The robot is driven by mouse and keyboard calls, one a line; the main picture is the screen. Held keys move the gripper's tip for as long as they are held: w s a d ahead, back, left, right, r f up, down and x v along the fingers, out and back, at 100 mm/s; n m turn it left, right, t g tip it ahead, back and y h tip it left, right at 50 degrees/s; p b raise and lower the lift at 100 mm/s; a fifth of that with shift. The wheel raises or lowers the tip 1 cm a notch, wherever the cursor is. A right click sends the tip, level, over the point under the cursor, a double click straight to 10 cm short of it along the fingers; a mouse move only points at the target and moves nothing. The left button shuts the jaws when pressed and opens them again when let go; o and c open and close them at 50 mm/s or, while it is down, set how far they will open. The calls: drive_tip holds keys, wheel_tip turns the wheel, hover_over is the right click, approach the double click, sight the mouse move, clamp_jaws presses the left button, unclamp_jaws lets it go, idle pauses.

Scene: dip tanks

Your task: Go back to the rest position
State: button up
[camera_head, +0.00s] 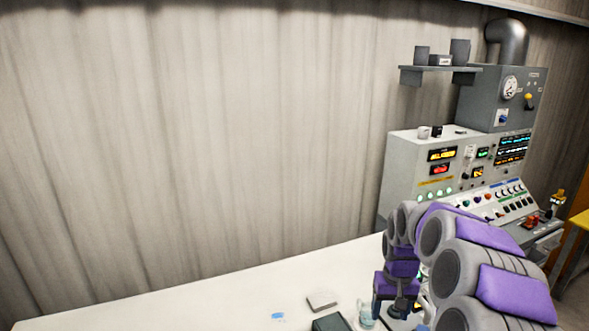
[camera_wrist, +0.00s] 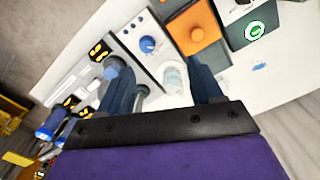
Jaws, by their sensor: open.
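My gripper (camera_head: 396,304) hangs low over the white table in the head view, with the purple and grey links of my arm bent above it. In the wrist view my gripper (camera_wrist: 163,88) shows two dark blue fingers spread apart, with nothing held between them. A clear glass vessel (camera_wrist: 173,78) shows in the gap between the fingers, beyond the tips. In the head view the glass vessel (camera_head: 366,313) stands just left of the gripper. The exact distance between them cannot be told. My arm hides part of the table on the right.
The white table (camera_head: 230,292) is clear at the left, by a corrugated wall. A control console (camera_head: 415,165) stands behind my arm. The wrist view shows a white device with a blue knob (camera_wrist: 147,45), an orange box (camera_wrist: 192,40) and a dark green box (camera_wrist: 238,30) near the fingers.

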drive_tip(key=s+a+r+n, duration=0.1)
drive_tip(key=s+a+r, duration=0.3)
drive_tip(key=s, duration=0.5)
drive_tip(key=s+a+r+n, duration=0.1)
drive_tip(key=s+a+r, duration=0.2)
drive_tip(key=s+a, duration=0.35)
drive_tip(key=s+a+f+g, duration=0.1)
drive_tip(key=s, duration=2)
drive_tip(key=shift+a+f+m+g, duration=0.2)
drive_tip(key=shift+f+m+g, duration=0.1)
drive_tip(key=shift+m, duration=0.1)
